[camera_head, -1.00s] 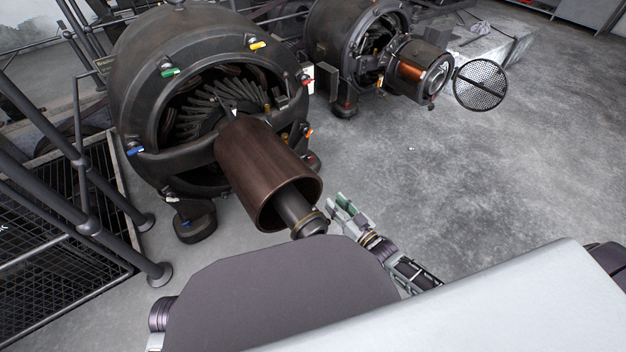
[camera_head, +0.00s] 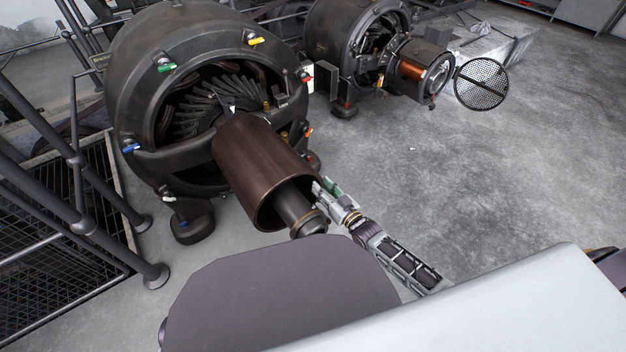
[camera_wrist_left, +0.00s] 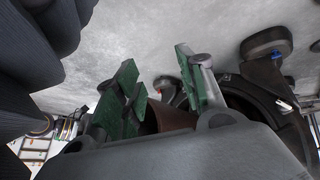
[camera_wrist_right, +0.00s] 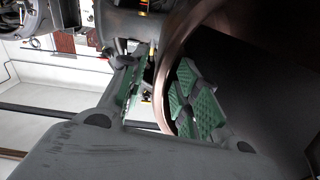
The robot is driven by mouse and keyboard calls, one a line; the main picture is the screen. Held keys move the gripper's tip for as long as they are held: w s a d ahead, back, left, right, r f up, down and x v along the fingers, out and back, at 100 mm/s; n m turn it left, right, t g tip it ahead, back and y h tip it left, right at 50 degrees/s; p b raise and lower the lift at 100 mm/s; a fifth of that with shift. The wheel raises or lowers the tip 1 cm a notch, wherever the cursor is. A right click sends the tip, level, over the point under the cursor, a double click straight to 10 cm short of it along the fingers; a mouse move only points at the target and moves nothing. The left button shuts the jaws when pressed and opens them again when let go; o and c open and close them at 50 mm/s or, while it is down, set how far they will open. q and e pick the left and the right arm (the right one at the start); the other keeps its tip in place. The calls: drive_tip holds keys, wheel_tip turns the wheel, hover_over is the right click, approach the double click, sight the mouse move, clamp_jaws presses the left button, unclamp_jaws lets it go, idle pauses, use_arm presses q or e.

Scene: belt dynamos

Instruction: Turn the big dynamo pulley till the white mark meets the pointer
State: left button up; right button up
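The big dynamo (camera_head: 130,75) stands at the left, its brown pulley (camera_head: 255,165) facing me with an open, hollow near end around a dark shaft. A small white pointed patch (camera_head: 232,109) shows at the pulley's far top edge; I cannot tell whether it is mark or pointer. My right gripper (camera_head: 324,187) is at the pulley's right rim. In the right wrist view its green-padded fingers (camera_wrist_right: 158,95) are apart, one outside the rim (camera_wrist_right: 172,65) and one inside. My left gripper (camera_wrist_left: 165,92) is open and empty, with the pulley (camera_wrist_left: 165,117) beyond its fingers; the head view hides it.
A smaller dynamo (camera_head: 350,45) with a copper-coloured drum and a round mesh disc (camera_head: 481,83) stands behind to the right. Dark railings (camera_head: 75,170) and a floor grating (camera_head: 60,270) line the left. The floor (camera_head: 480,180) at the right is clear.

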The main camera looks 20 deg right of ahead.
sight(313, 178)
drive_tip(key=b+x, duration=0.1)
drive_tip(key=x, duration=0.2)
drive_tip(key=shift+w+a, duration=0.1)
drive_tip(key=shift+w, duration=0.1)
drive_tip(key=shift+b+x, duration=0.5)
drive_tip(key=shift+x, duration=0.6)
use_arm(q)
wheel_tip(313, 178, down, 3)
drive_tip(key=shift+d+f+t, duration=0.1)
drive_tip(key=shift+d+t, duration=0.05)
drive_tip(key=shift+t, duration=0.15)
use_arm(e)
drive_tip(key=shift+w, duration=0.15)
clamp_jaws()
use_arm(q)
drive_tip(key=shift+w+d+r, duration=0.15)
drive_tip(key=shift+w+r, duration=0.2)
drive_tip(key=shift+w, duration=0.05)
drive_tip(key=shift+s, duration=0.1)
drive_tip(key=shift+s+f, duration=0.15)
drive_tip(key=shift+s, duration=0.25)
use_arm(e)
drive_tip(key=shift+r, duration=0.15)
